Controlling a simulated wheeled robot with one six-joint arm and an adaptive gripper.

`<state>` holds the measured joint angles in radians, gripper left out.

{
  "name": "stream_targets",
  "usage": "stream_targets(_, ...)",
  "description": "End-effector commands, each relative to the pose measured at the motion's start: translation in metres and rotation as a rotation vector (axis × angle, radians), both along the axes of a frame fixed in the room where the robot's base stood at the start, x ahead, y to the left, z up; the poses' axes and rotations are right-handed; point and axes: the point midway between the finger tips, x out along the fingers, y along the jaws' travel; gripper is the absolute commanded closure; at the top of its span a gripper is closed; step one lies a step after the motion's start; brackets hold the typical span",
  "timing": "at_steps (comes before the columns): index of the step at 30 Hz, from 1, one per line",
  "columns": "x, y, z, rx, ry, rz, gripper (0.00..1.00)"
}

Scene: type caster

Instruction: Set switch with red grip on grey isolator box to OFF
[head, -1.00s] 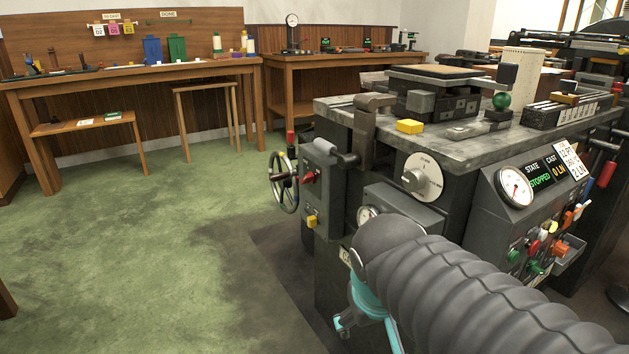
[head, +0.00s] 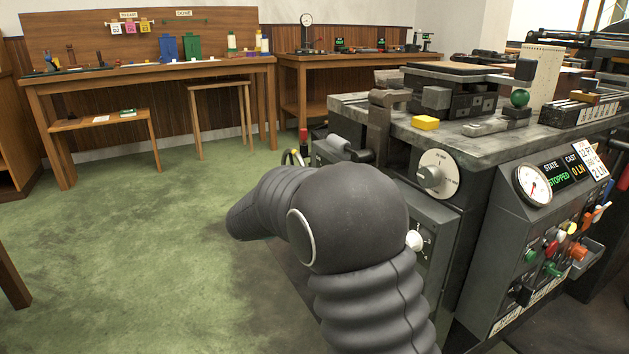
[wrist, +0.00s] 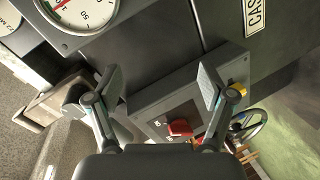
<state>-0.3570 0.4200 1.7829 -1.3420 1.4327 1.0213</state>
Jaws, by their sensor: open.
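The grey isolator box (wrist: 165,103) lies ahead of my gripper in the wrist view, tilted in the picture. Its red grip (wrist: 179,128) sits on a dark plate on the face, with small white marks around it too small to read. I cannot tell which setting it points to. My gripper (wrist: 158,85) is open and empty, its two fingers wide apart. The red grip appears low between the fingers, with no visible contact. In the head view my arm hides the gripper and the red grip; only the top of the box (head: 328,150) shows.
A yellow part (wrist: 238,90) is at the box's right side, beside the right finger in the wrist view. A handwheel (wrist: 255,122) is just beyond. A round gauge (wrist: 82,12) is at the upper left. The green floor (head: 130,240) is open left of the machine.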

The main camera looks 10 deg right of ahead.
Motion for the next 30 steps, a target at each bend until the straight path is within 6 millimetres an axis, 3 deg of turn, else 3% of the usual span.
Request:
stream_targets(1,0.021,0.015,-0.006,-0.06,-0.057,0.023,0.19)
stream_targets(6,0.072,0.062,-0.011,-0.216,-0.294,0.117,0.19)
stream_targets(12,0.103,0.107,-0.019,-0.302,-0.492,0.222,0.19)
stream_targets(15,0.109,0.116,-0.02,-0.318,-0.538,0.247,0.19)
stream_targets(20,0.116,0.112,-0.017,-0.323,-0.557,0.256,0.19)
stream_targets(30,0.147,0.065,-0.001,-0.322,-0.555,0.254,0.19)
